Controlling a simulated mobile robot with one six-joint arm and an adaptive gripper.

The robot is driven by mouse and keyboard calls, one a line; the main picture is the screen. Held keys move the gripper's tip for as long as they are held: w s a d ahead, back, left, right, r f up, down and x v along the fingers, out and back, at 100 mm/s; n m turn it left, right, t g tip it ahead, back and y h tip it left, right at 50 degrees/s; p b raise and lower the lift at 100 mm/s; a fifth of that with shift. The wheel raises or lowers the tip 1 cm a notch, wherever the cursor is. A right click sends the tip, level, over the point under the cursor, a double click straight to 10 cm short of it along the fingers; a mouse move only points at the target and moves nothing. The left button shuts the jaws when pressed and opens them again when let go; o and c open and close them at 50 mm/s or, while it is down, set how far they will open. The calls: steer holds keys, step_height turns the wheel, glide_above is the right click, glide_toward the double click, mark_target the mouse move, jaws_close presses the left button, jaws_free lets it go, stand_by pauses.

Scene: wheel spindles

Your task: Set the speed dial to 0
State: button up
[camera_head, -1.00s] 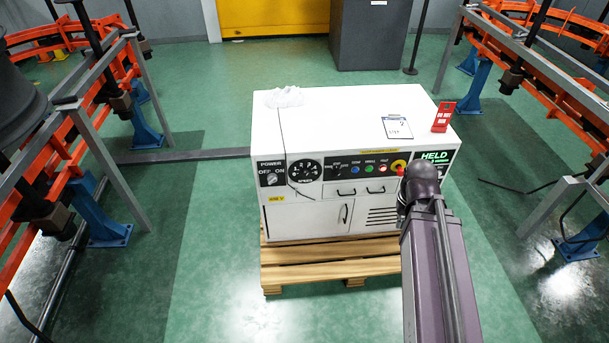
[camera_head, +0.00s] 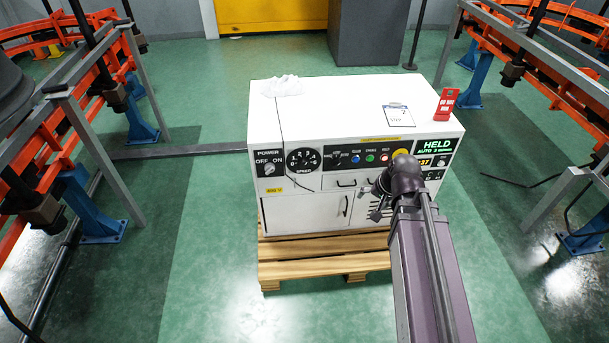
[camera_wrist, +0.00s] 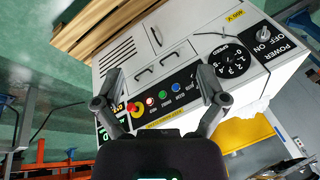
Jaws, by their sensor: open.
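The speed dial (camera_head: 302,160) is a black round knob plate with white numerals, on the left part of the white cabinet's (camera_head: 340,100) front panel. It also shows in the wrist view (camera_wrist: 230,64), upper right, rotated; its exact setting is too small to read. My gripper (camera_head: 378,203) is in front of the cabinet's right half, right of the dial and apart from it. In the wrist view, my gripper (camera_wrist: 158,85) has its two fingers spread wide, with nothing between them but the panel beyond.
The power switch (camera_head: 269,170) sits left of the dial. Coloured buttons (camera_head: 370,158) and a yellow-ringed stop button (camera_head: 400,154) are to its right. A wooden pallet (camera_head: 315,262) is underneath.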

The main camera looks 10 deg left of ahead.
steer(key=w+a+f+m+t+y+b, duration=0.35)
steer(key=w+a+m+b, duration=0.25)
steer(key=a+b, duration=0.35)
steer(key=w+a+f+m+t+y+b, duration=0.3)
steer(key=w+a+f+m+t+b, duration=0.25)
steer(key=a+b, duration=0.35)
steer(key=m+t+h+b, duration=0.5)
steer(key=m+t+b, duration=0.1)
steer(key=m+b, duration=1.2)
glide_toward(304, 166)
steer(key=s+d+m+p, duration=0.1)
steer(key=s, duration=0.3)
steer(key=shift+s+d+r, duration=0.1)
steer(key=shift+d+r, duration=0.1)
steer(key=shift+d, duration=0.05)
steer(key=x, duration=1.4)
steer(key=shift+s+a+f, duration=0.1)
steer(key=shift+a+f, duration=0.05)
steer(key=shift+a, duration=0.05)
steer(key=c, duration=1.2)
